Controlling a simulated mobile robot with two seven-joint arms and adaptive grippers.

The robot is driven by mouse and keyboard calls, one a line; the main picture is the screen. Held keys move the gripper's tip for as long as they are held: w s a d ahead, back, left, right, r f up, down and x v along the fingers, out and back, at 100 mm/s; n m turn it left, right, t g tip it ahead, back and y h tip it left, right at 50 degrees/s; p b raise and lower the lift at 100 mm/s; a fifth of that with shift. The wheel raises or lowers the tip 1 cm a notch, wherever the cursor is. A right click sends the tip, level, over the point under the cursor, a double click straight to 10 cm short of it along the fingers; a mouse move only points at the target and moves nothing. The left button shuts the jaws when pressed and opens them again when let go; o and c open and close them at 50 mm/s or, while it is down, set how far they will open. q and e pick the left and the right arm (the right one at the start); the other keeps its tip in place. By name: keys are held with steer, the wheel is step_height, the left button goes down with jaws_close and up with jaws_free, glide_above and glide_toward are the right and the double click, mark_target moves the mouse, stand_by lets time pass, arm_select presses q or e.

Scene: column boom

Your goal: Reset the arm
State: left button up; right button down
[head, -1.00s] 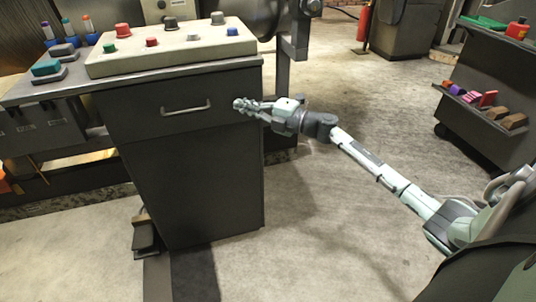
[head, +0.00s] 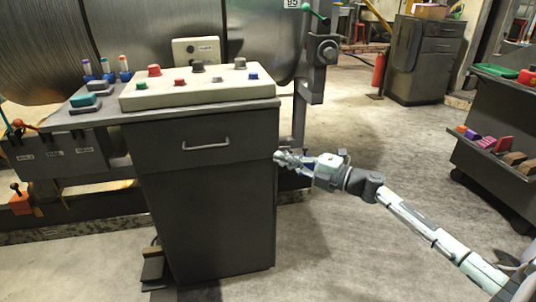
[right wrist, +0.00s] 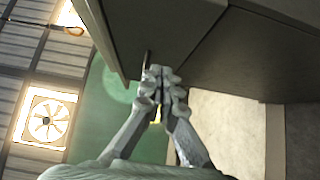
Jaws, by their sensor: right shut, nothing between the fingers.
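My right arm comes in from the lower right in the head view. Its gripper (head: 282,157) is at the right edge of the dark cabinet (head: 205,200), beside the level of the drawer (head: 200,135). The gripper is shut and empty; its closed fingers also show in the right wrist view (right wrist: 163,76). Whether the fingertips touch the cabinet I cannot tell. The drawer is closed, and its handle (head: 206,145) is free, left of the gripper. My left gripper is not in view.
A control panel (head: 197,88) with coloured buttons sits on the cabinet top. A dark shelf cart (head: 490,165) with coloured blocks stands at the right. A red fire extinguisher (head: 379,73) and a grey cabinet (head: 425,60) stand behind. The floor (head: 390,150) between is clear.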

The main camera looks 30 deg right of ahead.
steer(key=s+d+f+m+g+h, duration=0.1)
steer(key=s+f+m+g+h, duration=0.1)
steer(key=s+f+m+h, duration=0.55)
steer(key=s+d+f+m+g+h, duration=0.1)
steer(key=s+f+m+h, duration=0.35)
steer(key=f+m, duration=0.6)
steer(key=s+a+f+m+g+y, duration=0.1)
steer(key=s+a+f+g, duration=0.3)
steer(key=s, duration=0.5)
steer(key=s+a+f+m+g, duration=0.3)
steer(key=s+a+f+g, duration=0.2)
steer(key=s, duration=0.5)
step_height(320, 180, down, 3)
steer(key=a, duration=0.2)
steer(key=shift+a+g+y, duration=0.3)
steer(key=shift+a+y, duration=0.1)
steer(key=shift+f, duration=0.1)
